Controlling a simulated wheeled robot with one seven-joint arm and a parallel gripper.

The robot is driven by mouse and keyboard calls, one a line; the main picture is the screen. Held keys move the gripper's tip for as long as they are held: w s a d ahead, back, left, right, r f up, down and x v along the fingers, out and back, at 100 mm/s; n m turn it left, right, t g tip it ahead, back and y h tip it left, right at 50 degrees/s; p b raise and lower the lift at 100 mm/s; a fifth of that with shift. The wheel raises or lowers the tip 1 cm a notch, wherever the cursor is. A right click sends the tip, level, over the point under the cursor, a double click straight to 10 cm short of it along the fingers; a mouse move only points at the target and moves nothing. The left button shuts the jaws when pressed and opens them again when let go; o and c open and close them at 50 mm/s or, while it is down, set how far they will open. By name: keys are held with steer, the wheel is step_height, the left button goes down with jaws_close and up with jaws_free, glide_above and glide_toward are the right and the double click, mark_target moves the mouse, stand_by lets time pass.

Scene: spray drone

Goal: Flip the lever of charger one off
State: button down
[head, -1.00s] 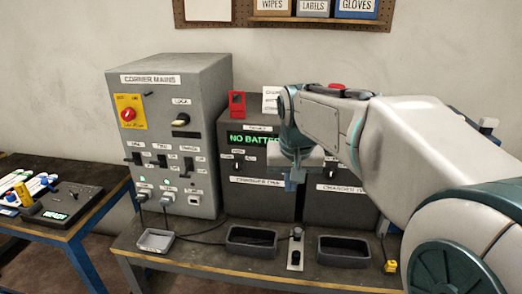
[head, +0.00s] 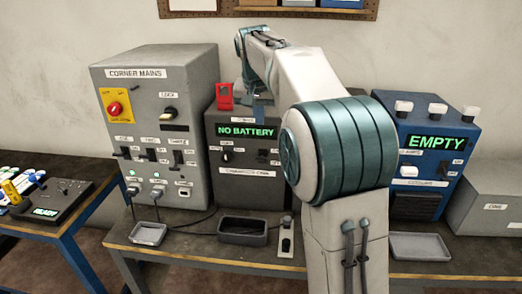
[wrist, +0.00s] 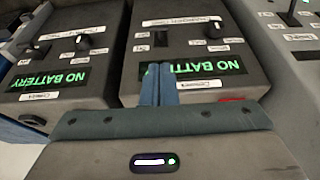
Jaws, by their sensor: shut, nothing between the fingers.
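Charger one, a dark grey box, stands beside the corner mains box in the head view; its display (head: 247,131) reads NO BATTERY. A small dark lever (head: 262,154) sits on its front, right of a round knob (head: 226,156). In the wrist view, which is upside down, the lever (wrist: 161,40) and the knob (wrist: 214,28) show beyond the display. My gripper (wrist: 160,72) is shut and empty, its fingers across part of that display. In the head view my gripper (head: 258,108) is near the box's top, mostly hidden by my arm. Touching or apart, I cannot tell.
The corner mains box (head: 188,98) carries several levers and a red knob. A second charger (wrist: 62,88) shows in the wrist view; my arm hides it in the head view. A red tag (head: 224,96) stands atop charger one. A blue EMPTY box (head: 432,120) stands right.

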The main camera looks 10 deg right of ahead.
mark_target(262, 157)
steer(key=x, duration=0.4)
steer(key=p+x, duration=0.1)
steer(key=x, duration=0.8)
steer(key=shift+s+f, duration=0.15)
steer(key=shift+f, duration=0.35)
steer(key=shift+s+f+b, duration=0.1)
steer(key=shift+f+b, duration=0.05)
steer(key=shift+b, duration=0.15)
steer(key=shift+f+b, duration=0.1)
steer(key=shift+b, duration=0.2)
steer(key=shift+s+a+t, duration=0.1)
steer(key=shift+t, duration=0.2)
